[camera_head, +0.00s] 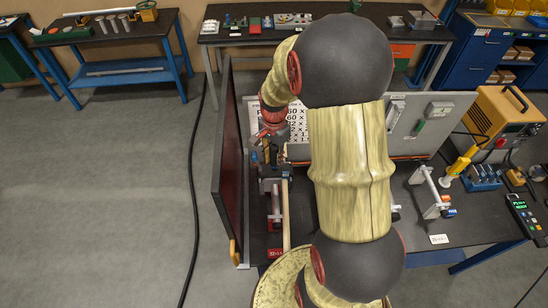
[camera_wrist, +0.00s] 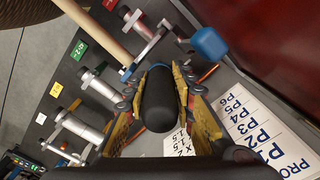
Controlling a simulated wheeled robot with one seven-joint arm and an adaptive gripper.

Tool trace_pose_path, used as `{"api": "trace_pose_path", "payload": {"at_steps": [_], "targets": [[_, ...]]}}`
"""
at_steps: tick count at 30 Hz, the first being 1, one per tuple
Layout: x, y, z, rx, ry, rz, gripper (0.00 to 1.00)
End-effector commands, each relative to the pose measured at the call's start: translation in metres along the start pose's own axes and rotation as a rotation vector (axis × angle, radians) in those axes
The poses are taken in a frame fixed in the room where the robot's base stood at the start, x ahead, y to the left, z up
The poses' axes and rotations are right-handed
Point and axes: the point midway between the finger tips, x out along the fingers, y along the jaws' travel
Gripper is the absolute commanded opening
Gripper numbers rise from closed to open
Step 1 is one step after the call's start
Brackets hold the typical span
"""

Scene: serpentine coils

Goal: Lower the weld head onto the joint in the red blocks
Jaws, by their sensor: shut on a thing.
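My gripper (camera_head: 268,148) is at the left end of the workbench, beside the dark red screen. In the wrist view its yellow and black fingers (camera_wrist: 160,115) are shut on a black rounded cylinder, which looks like the weld head's handle (camera_wrist: 158,100). A blue knob-like part (camera_wrist: 209,45) shows just beyond it. A grey pipe joint in a holder (camera_head: 275,204) stands just in front of the gripper, by a red tag (camera_head: 275,253); this holder also shows in the wrist view (camera_wrist: 152,38). The weld head's lower end and its contact with any joint are hidden.
The tall dark red screen (camera_head: 231,165) stands close on the left. A wooden bar (camera_wrist: 98,28) runs beside the holder. Other pipe holders (camera_head: 430,192), an orange machine (camera_head: 500,118) and a grey panel (camera_head: 425,125) occupy the right. A printed sheet (camera_wrist: 255,135) lies near the fingers.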

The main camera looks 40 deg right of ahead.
Motion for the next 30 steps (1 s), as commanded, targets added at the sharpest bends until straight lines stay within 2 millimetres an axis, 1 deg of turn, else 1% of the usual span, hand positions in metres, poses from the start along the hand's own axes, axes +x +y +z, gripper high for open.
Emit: {"api": "trace_pose_path", "payload": {"at_steps": [2,8,21,30], "targets": [[0.000,-0.001,-0.001,0.000,0.002,-0.003,0.00],[0.011,-0.001,-0.001,0.000,0.002,-0.002,0.00],[0.042,-0.001,-0.001,0.000,0.002,-0.003,0.00],[0.045,-0.001,-0.001,0.000,0.002,-0.003,0.00]]}}
